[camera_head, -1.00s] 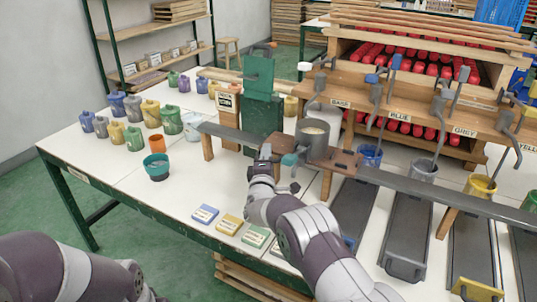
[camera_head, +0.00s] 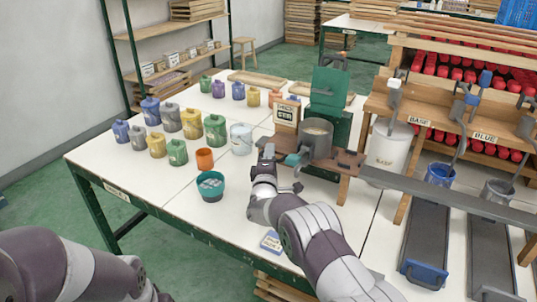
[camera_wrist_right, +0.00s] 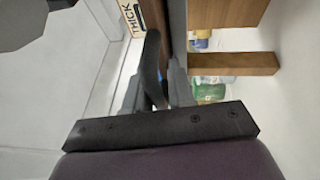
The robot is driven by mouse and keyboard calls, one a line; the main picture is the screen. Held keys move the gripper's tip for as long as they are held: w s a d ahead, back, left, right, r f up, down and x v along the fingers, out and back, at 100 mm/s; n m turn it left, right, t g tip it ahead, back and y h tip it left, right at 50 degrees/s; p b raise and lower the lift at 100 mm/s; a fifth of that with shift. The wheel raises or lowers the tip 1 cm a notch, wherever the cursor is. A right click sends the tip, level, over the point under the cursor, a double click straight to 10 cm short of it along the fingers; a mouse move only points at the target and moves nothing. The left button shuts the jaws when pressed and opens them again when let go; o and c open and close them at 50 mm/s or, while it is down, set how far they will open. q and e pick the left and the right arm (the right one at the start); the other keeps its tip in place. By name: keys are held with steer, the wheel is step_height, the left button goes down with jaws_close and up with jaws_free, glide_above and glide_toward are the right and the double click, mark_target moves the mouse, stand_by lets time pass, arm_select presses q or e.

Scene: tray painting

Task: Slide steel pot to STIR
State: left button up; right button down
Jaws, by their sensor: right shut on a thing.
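The steel pot (camera_head: 316,138) is a grey cylinder with pale contents, upright beside a brown board (camera_head: 346,163). In the head view it is in front of the green stand (camera_head: 328,95), just right of the sign (camera_head: 286,114), whose lettering is too small to read surely. My right gripper (camera_head: 284,160) is at the pot's near left side. In the right wrist view its grey fingers (camera_wrist_right: 152,95) close around a dark curved handle (camera_wrist_right: 150,60); the pot body cannot be made out there. My left arm enters at bottom left; its gripper is out of view.
A grey rail (camera_head: 440,195) runs right from the pot. Behind it stands a white bucket (camera_head: 389,145). A teal bowl (camera_head: 210,186), an orange cup (camera_head: 204,158) and several coloured jugs (camera_head: 190,124) occupy the table's left. The table's front left is clear.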

steer(key=shift+w+a+r, duration=0.1)
steer(key=shift+r, duration=0.6)
steer(key=c, duration=1.2)
jaws_free()
steer(key=shift+o, duration=0.3)
steer(key=shift+a+f, duration=0.1)
steer(key=shift+f, duration=0.15)
steer(key=shift+f, duration=0.25)
steer(key=v, duration=1.2)
steer(key=shift+s, duration=0.35)
steer(key=shift+a+f, duration=0.1)
steer(key=shift+f, duration=0.05)
